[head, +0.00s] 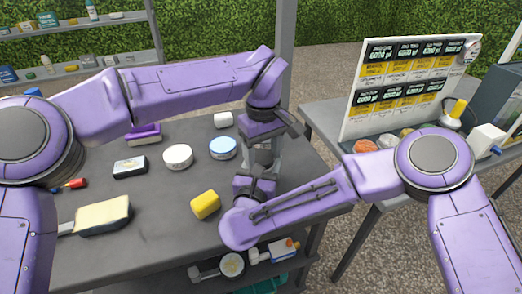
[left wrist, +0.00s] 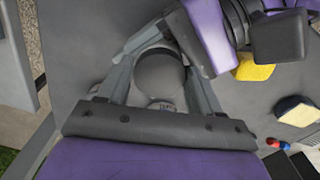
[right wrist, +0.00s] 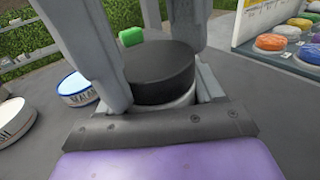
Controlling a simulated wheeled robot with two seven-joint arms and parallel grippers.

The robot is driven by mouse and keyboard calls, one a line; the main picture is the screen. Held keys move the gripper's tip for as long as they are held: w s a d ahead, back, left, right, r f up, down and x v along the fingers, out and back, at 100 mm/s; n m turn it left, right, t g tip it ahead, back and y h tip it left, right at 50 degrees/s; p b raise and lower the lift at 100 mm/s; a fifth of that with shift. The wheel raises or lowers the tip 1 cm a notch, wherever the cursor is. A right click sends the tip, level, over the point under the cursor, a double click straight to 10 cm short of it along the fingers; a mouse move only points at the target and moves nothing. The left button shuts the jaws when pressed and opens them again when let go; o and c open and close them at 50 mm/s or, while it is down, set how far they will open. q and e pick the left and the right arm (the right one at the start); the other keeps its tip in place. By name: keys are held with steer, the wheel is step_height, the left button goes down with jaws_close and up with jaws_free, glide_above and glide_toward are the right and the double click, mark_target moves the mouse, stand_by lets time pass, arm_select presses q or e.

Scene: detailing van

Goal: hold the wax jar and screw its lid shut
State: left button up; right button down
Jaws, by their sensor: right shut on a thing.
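The wax jar (right wrist: 180,100) stands upright between the jaws of my right gripper (head: 258,172), which is shut on it from the side; only a pale strip of its body shows in the right wrist view. The black lid (right wrist: 163,74) sits on top of the jar; whether it is tight I cannot tell. My left gripper (head: 262,140) is above, pointing down, with its fingers open on either side of the lid. In the left wrist view the lid (left wrist: 160,75) lies between the fingers. In the head view the arms mostly hide the jar.
A sign board (head: 408,85) stands on the right table.

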arm_select(q)
steer(key=o, duration=0.4)
step_height(320, 180, down, 3)
steer(key=shift+r, duration=0.2)
steer(key=shift+c, duration=0.2)
arm_select(e)
steer(key=shift+w+a+r+t, duration=0.15)
steer(key=shift+r, duration=0.35)
steer(key=shift+w+a+r+t, duration=0.1)
steer(key=shift+r+t, duration=0.05)
steer(key=shift+r, duration=0.35)
arm_select(q)
steer(key=shift+r, duration=0.1)
arm_select(e)
steer(key=shift+r, duration=0.1)
arm_select(q)
steer(key=r, duration=0.4)
steer(key=shift+w+a, duration=0.1)
steer(key=shift+w, duration=0.1)
arm_select(e)
steer(key=shift+w, duration=0.25)
arm_select(q)
steer(key=shift+r, duration=0.2)
arm_select(e)
steer(key=shift+s, duration=0.1)
arm_select(q)
steer(key=shift+r, duration=0.15)
arm_select(e)
steer(key=shift+f, duration=0.25)
